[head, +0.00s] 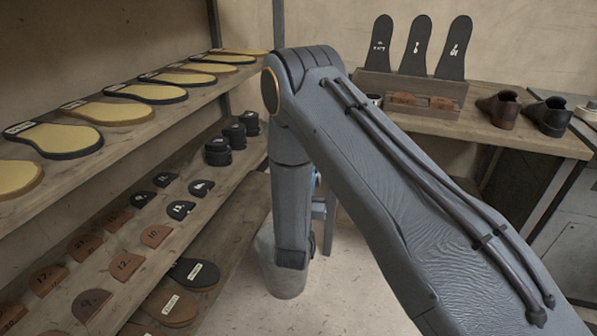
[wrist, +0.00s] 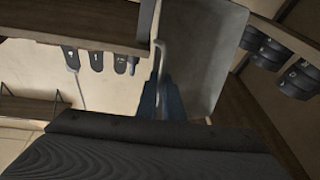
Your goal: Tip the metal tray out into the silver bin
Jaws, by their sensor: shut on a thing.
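My gripper (wrist: 163,98) is shut on the metal tray (wrist: 205,62), a plain grey panel in the wrist view, with its fingers at the tray's left edge. The tray's inside and any contents cannot be made out, and I cannot tell its tilt. In the head view my arm hides most of the gripper and tray. The silver bin (head: 277,274) stands on the floor, a pale grey round container partly hidden behind my forearm. The bin is not clear in the wrist view.
Wooden shelves (head: 150,150) on the left hold insoles, heel pieces and a stack of black heels (head: 218,152). A bench (head: 490,128) at the right bears brown and black shoes and a wooden box (head: 412,88) with upright black insoles. Open floor lies between them.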

